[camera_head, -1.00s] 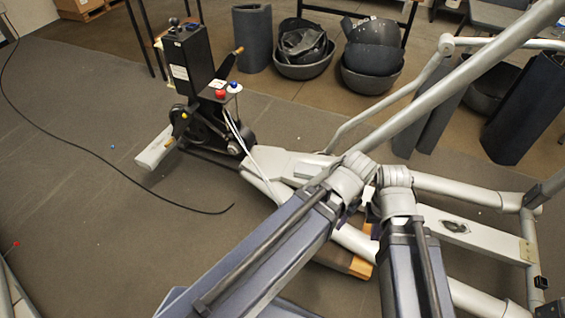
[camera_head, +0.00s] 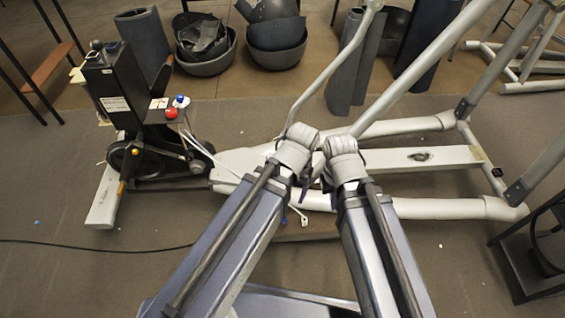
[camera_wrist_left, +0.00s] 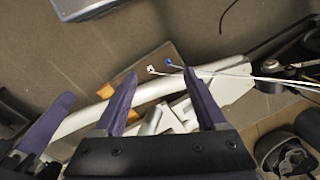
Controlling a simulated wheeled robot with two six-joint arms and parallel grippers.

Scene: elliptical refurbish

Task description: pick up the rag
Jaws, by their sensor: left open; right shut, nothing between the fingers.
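I cannot make out a rag in either view. A small dark patch (camera_head: 420,156) lies on the pale rail of the elliptical machine (camera_head: 385,160), too small to identify. My left gripper (camera_wrist_left: 162,90) is open and empty, its two purple fingers apart above the machine's pale frame and a brown board. My right gripper (camera_head: 316,172) is shut and empty between my wrists in the head view, over the frame. Its purple fingers show at the left of the left wrist view (camera_wrist_left: 45,125).
White cables end near a brown board (camera_head: 310,229). Dark bins (camera_head: 275,40) stand behind. A dark stand (camera_head: 535,250) is at right.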

